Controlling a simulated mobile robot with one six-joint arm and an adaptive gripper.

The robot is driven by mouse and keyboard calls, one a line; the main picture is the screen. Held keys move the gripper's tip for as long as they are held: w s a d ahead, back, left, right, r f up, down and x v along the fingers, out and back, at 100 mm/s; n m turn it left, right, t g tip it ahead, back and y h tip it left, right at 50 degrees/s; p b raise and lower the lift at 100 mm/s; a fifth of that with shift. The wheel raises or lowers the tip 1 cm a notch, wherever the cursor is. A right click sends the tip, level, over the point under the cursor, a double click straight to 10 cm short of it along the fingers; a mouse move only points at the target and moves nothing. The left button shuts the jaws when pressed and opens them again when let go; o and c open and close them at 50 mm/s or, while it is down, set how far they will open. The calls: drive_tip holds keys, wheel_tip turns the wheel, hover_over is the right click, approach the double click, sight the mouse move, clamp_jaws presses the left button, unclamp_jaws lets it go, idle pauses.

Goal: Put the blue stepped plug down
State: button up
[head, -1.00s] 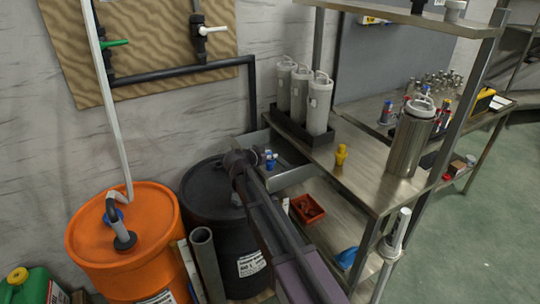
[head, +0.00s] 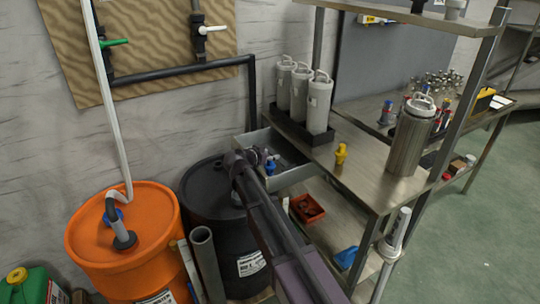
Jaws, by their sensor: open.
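The blue stepped plug (head: 271,166) shows as a small blue shape inside the grey metal drawer (head: 292,177), below the shelf's top. My gripper (head: 264,156) is open over the drawer, just beside and above the plug. My wrist hides part of the drawer's left side. The picture is too small to tell whether the fingers still touch the plug or how it is tilted.
A yellow plug (head: 341,153) and a steel canister (head: 410,140) stand on the metal shelf (head: 370,178). A black drum (head: 212,205) and orange drum (head: 125,250) stand at left. A red bin (head: 308,210) sits below.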

drive_tip(key=shift+r+p, duration=0.4)
drive_tip(key=shift+r, duration=0.05)
drive_tip(key=shift+s+a+r, duration=0.1)
drive_tip(key=shift+s+r, duration=0.1)
drive_tip(key=shift+r, duration=0.1)
drive_tip(key=p+v, duration=0.4)
drive_tip(key=v, duration=0.7)
drive_tip(key=shift+s+a, duration=0.15)
drive_tip(key=s+d+f+n+g+y, duration=0.1)
drive_tip(key=s+d+f+g, duration=0.3)
drive_tip(key=d, duration=0.6)
drive_tip(key=s+d+f+n+g+y, duration=0.1)
drive_tip(key=s+d+f+g, duration=0.25)
drive_tip(key=d, duration=0.75)
drive_tip(key=s+d+f+n+g+y, duration=0.4)
drive_tip(key=s+d, duration=0.5)
drive_tip(key=s, duration=0.3)
drive_tip(key=shift+s+d+n+y, duration=0.2)
drive_tip(key=shift+d+n+y, duration=0.15)
drive_tip(key=shift+y, duration=0.35)
